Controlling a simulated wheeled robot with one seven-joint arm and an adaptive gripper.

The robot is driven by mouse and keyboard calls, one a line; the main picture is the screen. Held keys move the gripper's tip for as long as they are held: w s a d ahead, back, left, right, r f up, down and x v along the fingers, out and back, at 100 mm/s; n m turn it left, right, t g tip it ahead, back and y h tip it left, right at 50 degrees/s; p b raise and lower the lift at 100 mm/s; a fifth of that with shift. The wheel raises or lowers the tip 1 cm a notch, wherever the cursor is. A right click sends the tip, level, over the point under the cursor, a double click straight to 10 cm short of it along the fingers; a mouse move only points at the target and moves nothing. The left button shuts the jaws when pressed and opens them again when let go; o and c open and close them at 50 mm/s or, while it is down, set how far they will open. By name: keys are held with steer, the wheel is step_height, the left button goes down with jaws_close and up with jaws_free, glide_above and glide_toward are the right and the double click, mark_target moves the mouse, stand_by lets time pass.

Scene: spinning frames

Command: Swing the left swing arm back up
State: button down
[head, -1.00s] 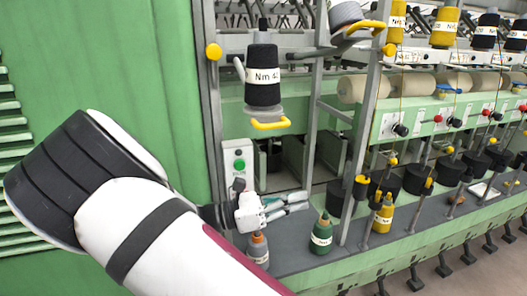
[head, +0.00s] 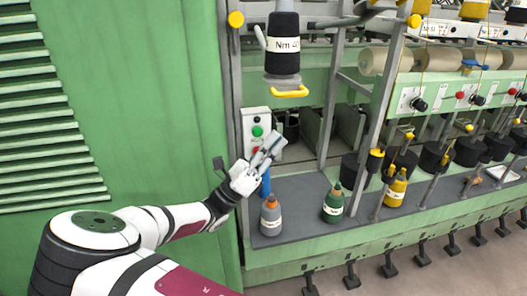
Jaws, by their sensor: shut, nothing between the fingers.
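The left swing arm hangs low at the upper middle of the head view. It carries a black bobbin (head: 283,32) with a white "Nm" label, upright above a grey cup, and has a yellow handle (head: 290,92) at its lower end. My gripper (head: 272,144) is below and a little left of the handle, clear of it. Its fingers point up and to the right, closed with nothing between them. They are in front of the control box (head: 256,124) and partly hide it.
On the grey ledge (head: 300,196) stand a grey bobbin (head: 271,215), a green one (head: 333,205) and a yellow one (head: 396,187). A blue cylinder (head: 265,183) shows just below my gripper. Upright metal posts (head: 326,130) flank the bay. A green panel is at left.

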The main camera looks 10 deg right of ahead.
mark_target(300, 95)
step_height(300, 95, up, 6)
steer(key=w+d+p, duration=0.1)
steer(key=d, duration=0.1)
steer(key=shift+w+d+r+p, duration=0.2)
steer(key=shift+d+r+p, duration=0.05)
steer(key=shift+d+p, duration=0.1)
